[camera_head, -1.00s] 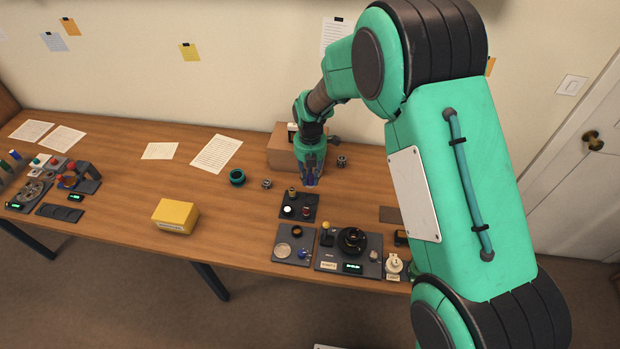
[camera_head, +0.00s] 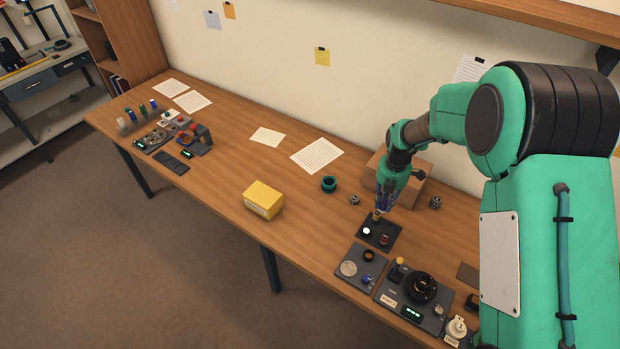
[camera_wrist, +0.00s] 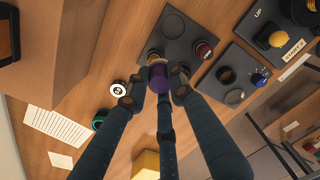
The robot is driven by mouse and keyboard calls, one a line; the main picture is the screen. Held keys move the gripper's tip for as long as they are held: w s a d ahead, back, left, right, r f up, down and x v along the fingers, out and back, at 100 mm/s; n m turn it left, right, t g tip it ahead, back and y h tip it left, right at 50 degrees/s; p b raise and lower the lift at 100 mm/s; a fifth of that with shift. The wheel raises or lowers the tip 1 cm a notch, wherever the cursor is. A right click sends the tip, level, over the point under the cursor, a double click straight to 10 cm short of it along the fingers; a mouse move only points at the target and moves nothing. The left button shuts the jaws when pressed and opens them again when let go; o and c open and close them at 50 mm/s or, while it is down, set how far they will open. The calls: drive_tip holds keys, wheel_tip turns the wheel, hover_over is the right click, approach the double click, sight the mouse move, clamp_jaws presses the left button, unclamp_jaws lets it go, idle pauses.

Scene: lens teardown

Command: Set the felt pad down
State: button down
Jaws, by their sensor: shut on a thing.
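My gripper (camera_head: 382,206) points down over the dark tray (camera_head: 392,236) near the right part of the bench. Its fingers are shut on a small purple cylinder, which I take to be the felt pad (camera_wrist: 158,79). The pad sits between the fingertips in the wrist view and appears upright. A brass-coloured piece (camera_head: 377,217) stands on the tray right at the pad's lower end; whether they touch I cannot tell. The tray also holds a white piece (camera_head: 366,231) and a red-topped piece (camera_wrist: 205,49). An empty round recess (camera_wrist: 173,25) shows in the wrist view.
A cardboard box (camera_head: 412,186) stands close behind my gripper. Dark plates with devices (camera_head: 420,288) fill the front right. A yellow box (camera_head: 263,200) stands left, with bare wood around it.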

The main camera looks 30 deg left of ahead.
drive_tip(key=s+a+f, duration=0.1)
drive_tip(key=s+a, duration=0.1)
drive_tip(key=a, duration=0.5)
drive_tip(key=s+a+f+p, duration=0.1)
drive_tip(key=s+a, duration=0.1)
drive_tip(key=a, duration=0.6)
drive_tip(key=s+a+f, duration=0.2)
drive_tip(key=a, duration=0.6)
drive_tip(key=shift+s+f, duration=0.1)
drive_tip(key=shift+s+a+f, duration=0.15)
drive_tip(key=shift+s+a, duration=0.1)
drive_tip(key=shift+a, duration=0.2)
drive_tip(key=shift+w+a+f+b, duration=0.1)
drive_tip(key=shift+w+a+f, duration=0.15)
drive_tip(key=shift+w+a, duration=1.65)
drive_tip(key=shift+w+a+f+b, duration=0.15)
drive_tip(key=shift+w+a+f, duration=0.1)
drive_tip(key=shift+w+a, duration=1.65)
drive_tip(key=shift+w+a+f+b, duration=0.1)
drive_tip(key=shift+w+a+f, duration=0.15)
drive_tip(key=shift+w+a, duration=1.6)
drive_tip(key=shift+f, duration=1.7)
